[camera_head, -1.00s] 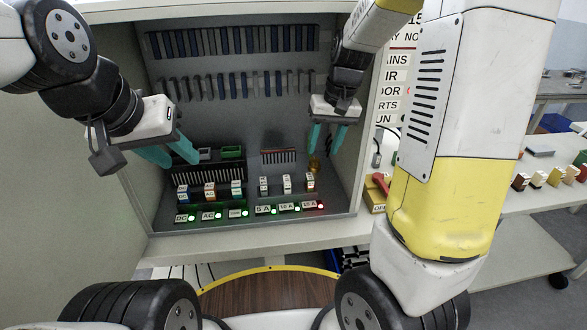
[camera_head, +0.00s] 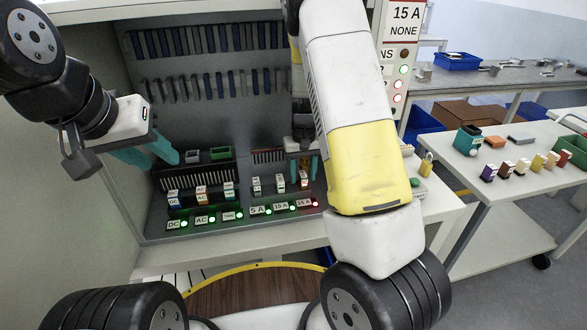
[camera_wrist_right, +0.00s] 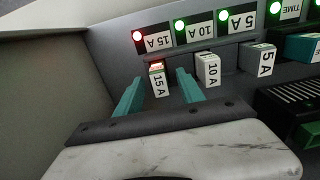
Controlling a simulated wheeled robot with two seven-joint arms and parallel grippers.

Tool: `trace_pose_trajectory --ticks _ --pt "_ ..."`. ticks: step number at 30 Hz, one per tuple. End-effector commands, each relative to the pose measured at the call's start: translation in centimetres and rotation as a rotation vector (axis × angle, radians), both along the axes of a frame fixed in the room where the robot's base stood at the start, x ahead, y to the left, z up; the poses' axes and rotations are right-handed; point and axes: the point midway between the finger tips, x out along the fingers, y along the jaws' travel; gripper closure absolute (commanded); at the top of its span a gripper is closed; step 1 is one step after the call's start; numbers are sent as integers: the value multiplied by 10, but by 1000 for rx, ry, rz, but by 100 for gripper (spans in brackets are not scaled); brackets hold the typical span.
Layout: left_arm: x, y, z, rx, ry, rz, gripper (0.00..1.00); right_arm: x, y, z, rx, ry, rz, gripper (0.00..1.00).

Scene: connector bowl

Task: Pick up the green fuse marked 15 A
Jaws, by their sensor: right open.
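A small fuse marked 15 A (camera_wrist_right: 157,82) stands upright in the panel's lower row, below a red lamp in the right wrist view. Its label side is white and its top looks orange-red; I cannot make out green on it. In the head view the fuse (camera_head: 304,182) is small and partly hidden. My right gripper (camera_wrist_right: 158,88) is open, one teal finger on each side of this fuse; I cannot tell whether they touch it. In the head view my right arm partly covers that gripper (camera_head: 303,168). My left gripper (camera_head: 164,160) is open and empty at the cabinet's left.
Fuses marked 10 A (camera_wrist_right: 208,70) and 5 A (camera_wrist_right: 258,60) stand close beside the right gripper. The cabinet's side wall (camera_wrist_right: 45,75) is near on its other side. A side table (camera_head: 500,255) at the right holds several coloured blocks and a teal box (camera_head: 468,140).

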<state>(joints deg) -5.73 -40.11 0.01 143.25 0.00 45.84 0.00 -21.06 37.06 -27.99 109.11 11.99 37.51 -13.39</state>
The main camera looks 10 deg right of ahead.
Motion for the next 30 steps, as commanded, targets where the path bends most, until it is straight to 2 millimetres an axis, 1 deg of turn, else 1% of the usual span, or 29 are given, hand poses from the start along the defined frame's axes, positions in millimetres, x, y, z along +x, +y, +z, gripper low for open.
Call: trace_pose_trajectory --ticks 1,3,9,10,14,15,17,26,30 --pt "0 0 0 0 0 0 64 0 0 -5 -1 2 0 55" --pt "0 0 0 0 0 0 64 0 0 -8 0 1 0 55" --pt "0 0 0 0 0 0 64 0 0 -9 0 0 0 55" --pt "0 0 0 0 0 0 64 0 0 -9 0 0 0 56" --pt "0 0 0 0 0 0 64 0 0 -8 0 -1 0 82" --pt "0 0 0 0 0 0 64 0 0 -8 0 -1 0 90" --pt "0 0 0 0 0 0 64 0 0 -8 0 -1 0 100" --pt "0 0 0 0 0 0 64 0 0 -8 0 -1 0 100" --pt "0 0 0 0 0 0 64 0 0 -3 1 -2 0 100"
